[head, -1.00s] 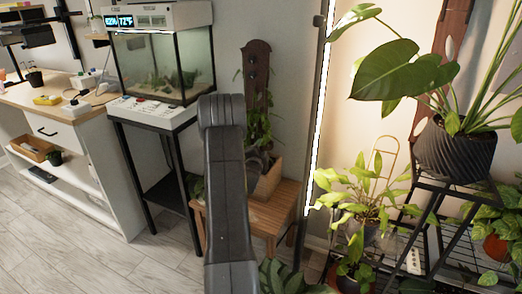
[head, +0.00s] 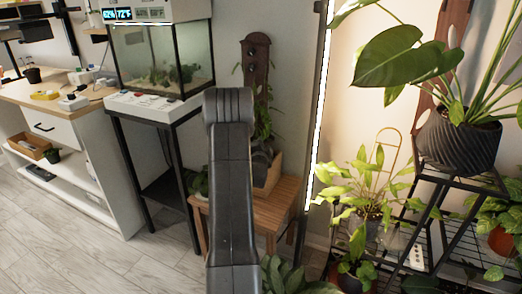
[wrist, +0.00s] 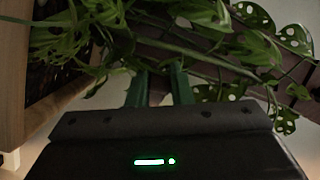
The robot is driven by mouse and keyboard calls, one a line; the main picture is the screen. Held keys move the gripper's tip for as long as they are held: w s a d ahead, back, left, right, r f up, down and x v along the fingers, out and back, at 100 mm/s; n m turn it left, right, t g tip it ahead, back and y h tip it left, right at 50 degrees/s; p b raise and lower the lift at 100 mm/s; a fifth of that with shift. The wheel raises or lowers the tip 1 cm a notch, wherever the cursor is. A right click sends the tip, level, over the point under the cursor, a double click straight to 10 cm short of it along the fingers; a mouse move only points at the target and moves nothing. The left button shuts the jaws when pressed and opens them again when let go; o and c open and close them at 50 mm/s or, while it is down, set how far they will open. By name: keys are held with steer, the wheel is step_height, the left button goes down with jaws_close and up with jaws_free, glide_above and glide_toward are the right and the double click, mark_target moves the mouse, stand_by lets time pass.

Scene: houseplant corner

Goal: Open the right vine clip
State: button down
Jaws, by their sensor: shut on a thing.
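In the wrist view, my gripper (wrist: 159,74) reaches in among the vine's stems and leaves, its two narrow green-tinted fingers close together. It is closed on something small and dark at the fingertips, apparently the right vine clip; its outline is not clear. The vine (wrist: 205,14) has pale green stems and leaves with holes. A brown board (wrist: 212,66) runs behind it. In the head view, the tall brown board (head: 259,85) stands in a wooden planter (head: 268,175), with the vine on it. My arm hides the gripper and clip there.
The planter stands on a wooden stool (head: 271,207). A glass tank (head: 150,55) on a black stand is to its left. A metal plant rack (head: 440,225) with several pots is to the right. A leafy plant (head: 288,275) stands low in front. Open floor lies at left.

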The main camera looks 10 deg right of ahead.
steer(key=shift+s+d+n+t+y+b, duration=0.15)
steer(key=shift+d+n+t+y+b, duration=0.4)
steer(key=shift+n+y+b, duration=0.9)
steer(key=shift+s+d+r+n+g+y+b, duration=0.1)
steer(key=shift+d+n+g+y+b, duration=0.25)
steer(key=shift+y+b, duration=0.6)
steer(key=shift+d, duration=0.1)
steer(key=c, duration=1.3)
jaws_free()
steer(key=s+p, duration=0.1)
steer(key=s, duration=0.6)
steer(key=s+p, duration=0.1)
steer(key=s, duration=0.5)
steer(key=shift+s+d+p, duration=0.2)
steer(key=shift+s+p, duration=0.15)
steer(key=shift+s, duration=0.05)
